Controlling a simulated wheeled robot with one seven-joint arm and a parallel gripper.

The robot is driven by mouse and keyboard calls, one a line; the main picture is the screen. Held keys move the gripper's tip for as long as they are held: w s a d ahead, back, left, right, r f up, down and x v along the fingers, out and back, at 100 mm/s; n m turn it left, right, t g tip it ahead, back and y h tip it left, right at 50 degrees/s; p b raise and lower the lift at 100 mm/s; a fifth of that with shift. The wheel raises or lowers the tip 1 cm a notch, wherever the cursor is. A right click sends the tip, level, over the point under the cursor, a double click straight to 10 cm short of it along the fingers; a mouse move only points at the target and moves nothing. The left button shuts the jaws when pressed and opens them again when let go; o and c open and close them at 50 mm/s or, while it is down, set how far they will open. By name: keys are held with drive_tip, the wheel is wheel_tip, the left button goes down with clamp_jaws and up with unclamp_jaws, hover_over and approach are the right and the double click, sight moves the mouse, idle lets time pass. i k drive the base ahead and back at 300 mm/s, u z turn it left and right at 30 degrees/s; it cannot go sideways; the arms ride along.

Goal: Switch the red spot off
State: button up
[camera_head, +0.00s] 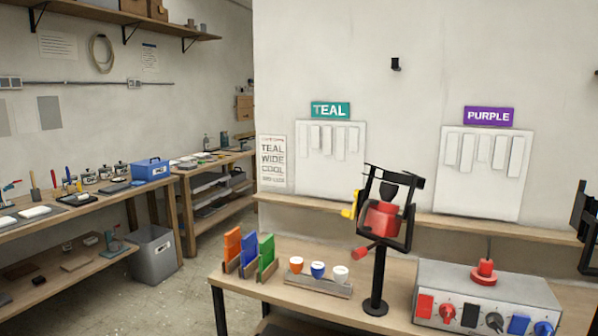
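A spot lamp (383,218) with a red body and black barn doors stands on a black pole with a round base on the bench. A yellow part and a red handle stick out at its left. Whether it is lit I cannot tell. To its right is a grey control box (480,290). A red stepped piece (485,272) sits on top. My gripper is not in view.
Teal (330,110) and purple (489,116) signs hang above white relief panels. A black frame (585,225) is cut off at right.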

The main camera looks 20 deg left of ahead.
sight(425, 301)
drive_tip(key=u, duration=0.4)
drive_tip(key=k, duration=0.55)
drive_tip(key=u, duration=1.1)
drive_tip(key=i, duration=1.45)
drive_tip(key=z, duration=0.8)
drive_tip(key=i, duration=0.2)
drive_tip(key=z, duration=0.2)
